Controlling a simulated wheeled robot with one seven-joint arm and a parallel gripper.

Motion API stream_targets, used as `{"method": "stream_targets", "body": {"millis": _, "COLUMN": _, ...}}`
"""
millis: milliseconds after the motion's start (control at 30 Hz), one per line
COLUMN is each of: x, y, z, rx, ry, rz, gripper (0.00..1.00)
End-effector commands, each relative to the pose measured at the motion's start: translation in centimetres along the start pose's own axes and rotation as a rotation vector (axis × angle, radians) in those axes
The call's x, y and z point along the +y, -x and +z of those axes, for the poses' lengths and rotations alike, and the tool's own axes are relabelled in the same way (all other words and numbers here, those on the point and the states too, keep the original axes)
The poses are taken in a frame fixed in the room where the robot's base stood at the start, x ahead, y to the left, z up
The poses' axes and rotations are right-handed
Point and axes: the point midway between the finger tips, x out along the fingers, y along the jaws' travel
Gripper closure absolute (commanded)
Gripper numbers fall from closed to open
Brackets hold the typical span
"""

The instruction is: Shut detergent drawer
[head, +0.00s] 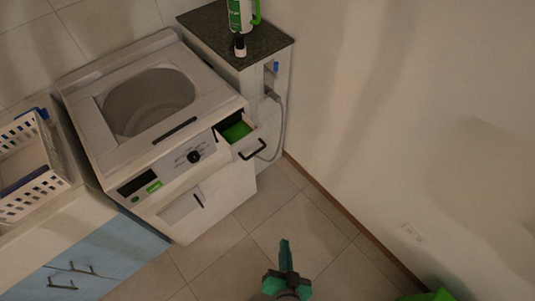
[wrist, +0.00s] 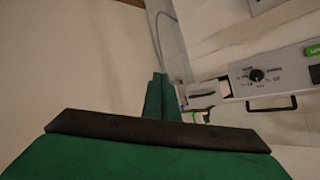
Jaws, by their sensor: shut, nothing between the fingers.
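The white washing machine (head: 155,125) stands against the back wall. Its detergent drawer (head: 245,143) sticks out from the right end of the control panel, with a green inside and a black handle. My green gripper (head: 285,248) is shut and empty, low in the head view, in front of the machine and apart from the drawer. In the wrist view my shut fingers (wrist: 160,92) point towards the machine. The drawer (wrist: 203,99) shows just right of the fingertips there, and part of it may be hidden behind them.
A narrow counter (head: 235,42) with a green-and-white container (head: 241,15) and a small dark bottle stands right of the machine. A grey hose (head: 281,130) hangs beside the drawer. A white basket (head: 30,170) sits at left. The tiled floor before the machine is clear.

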Motion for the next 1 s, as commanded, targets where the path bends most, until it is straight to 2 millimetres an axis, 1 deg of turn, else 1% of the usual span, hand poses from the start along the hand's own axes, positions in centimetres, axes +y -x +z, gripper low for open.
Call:
{"method": "stream_targets", "body": {"millis": 33, "x": 0.7, "y": -1.9, "z": -0.4, "rx": -0.017, "ry": -0.068, "rz": 0.002, "gripper": 1.00}}
{"method": "stream_targets", "body": {"millis": 100, "x": 1.4, "y": -4.0, "z": -0.5, "rx": -0.055, "ry": -0.166, "rz": -0.004, "gripper": 1.00}}
{"method": "stream_targets", "body": {"millis": 200, "x": 1.8, "y": -6.9, "z": -1.2, "rx": -0.107, "ry": -0.305, "rz": -0.029, "gripper": 1.00}}
{"method": "stream_targets", "body": {"millis": 267, "x": 1.8, "y": -8.4, "z": -1.9, "rx": -0.139, "ry": -0.383, "rz": -0.054, "gripper": 1.00}}
{"method": "stream_targets", "body": {"millis": 367, "x": 1.4, "y": -10.7, "z": -3.6, "rx": -0.191, "ry": -0.508, "rz": -0.112, "gripper": 1.00}}
{"method": "stream_targets", "body": {"millis": 467, "x": 0.5, "y": -12.4, "z": -6.0, "rx": -0.241, "ry": -0.621, "rz": -0.190, "gripper": 1.00}}
{"method": "stream_targets", "body": {"millis": 500, "x": 0.1, "y": -12.9, "z": -7.0, "rx": -0.263, "ry": -0.661, "rz": -0.226, "gripper": 1.00}}
{"method": "stream_targets", "body": {"millis": 633, "x": -1.4, "y": -13.7, "z": -11.0, "rx": -0.325, "ry": -0.764, "rz": -0.353, "gripper": 1.00}}
{"method": "stream_targets", "body": {"millis": 700, "x": -2.2, "y": -13.8, "z": -12.9, "rx": -0.356, "ry": -0.800, "rz": -0.419, "gripper": 1.00}}
{"method": "stream_targets", "body": {"millis": 800, "x": -3.1, "y": -13.5, "z": -15.1, "rx": -0.393, "ry": -0.830, "rz": -0.498, "gripper": 1.00}}
{"method": "stream_targets", "body": {"millis": 900, "x": -3.9, "y": -13.1, "z": -16.6, "rx": -0.418, "ry": -0.841, "rz": -0.554, "gripper": 1.00}}
{"method": "stream_targets", "body": {"millis": 1000, "x": -4.2, "y": -12.9, "z": -17.3, "rx": -0.433, "ry": -0.847, "rz": -0.582, "gripper": 1.00}}
